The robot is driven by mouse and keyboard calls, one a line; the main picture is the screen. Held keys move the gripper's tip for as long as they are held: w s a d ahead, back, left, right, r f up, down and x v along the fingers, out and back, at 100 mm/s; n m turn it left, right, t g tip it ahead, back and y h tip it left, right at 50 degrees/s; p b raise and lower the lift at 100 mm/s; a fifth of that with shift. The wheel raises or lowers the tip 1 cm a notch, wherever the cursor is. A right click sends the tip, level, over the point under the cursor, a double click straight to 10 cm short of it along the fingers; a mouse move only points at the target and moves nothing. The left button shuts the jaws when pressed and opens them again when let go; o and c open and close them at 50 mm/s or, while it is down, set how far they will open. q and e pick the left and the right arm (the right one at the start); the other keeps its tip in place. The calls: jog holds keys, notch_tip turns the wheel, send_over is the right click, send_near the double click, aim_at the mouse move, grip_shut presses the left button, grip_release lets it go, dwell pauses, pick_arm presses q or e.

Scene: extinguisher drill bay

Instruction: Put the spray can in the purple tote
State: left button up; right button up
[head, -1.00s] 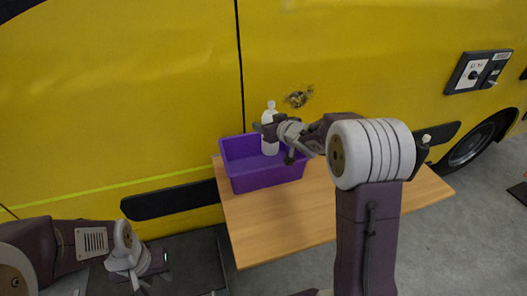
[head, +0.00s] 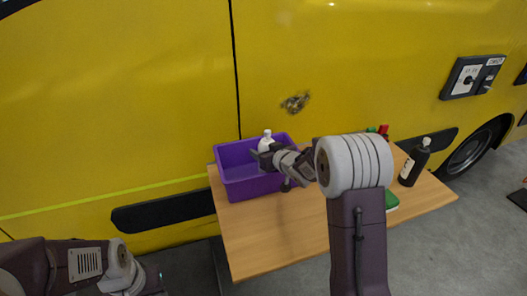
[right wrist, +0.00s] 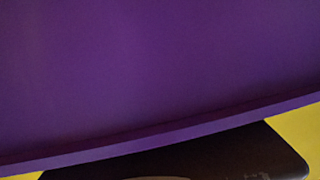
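The purple tote (head: 250,187) stands at the left end of the wooden table, against the yellow vehicle. A white bottle-shaped container (head: 267,139) with a narrow white cap, apparently the spray can, is upright with its lower part hidden inside the tote and behind my gripper. My right gripper (head: 260,158) is around it at the tote's right side, and it appears shut on it; the fingertips are partly hidden. The right wrist view shows mostly the purple tote wall (right wrist: 160,70) and its rim, with no can visible. My left arm is at the lower left; its fingers are out of view.
A dark bottle (head: 414,163) with a white cap stands at the table's right end. Red (head: 383,130) and green (head: 391,201) items show partly behind my right arm. The table front (head: 265,240) is clear. The yellow vehicle (head: 120,100) bounds the back.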

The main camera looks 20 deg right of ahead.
jog(key=shift+o, duration=1.4)
jog(key=shift+r, duration=0.25)
jog(key=shift+p+v, duration=0.95)
jog(key=shift+v, duration=5.05)
jog(key=shift+r, duration=0.1)
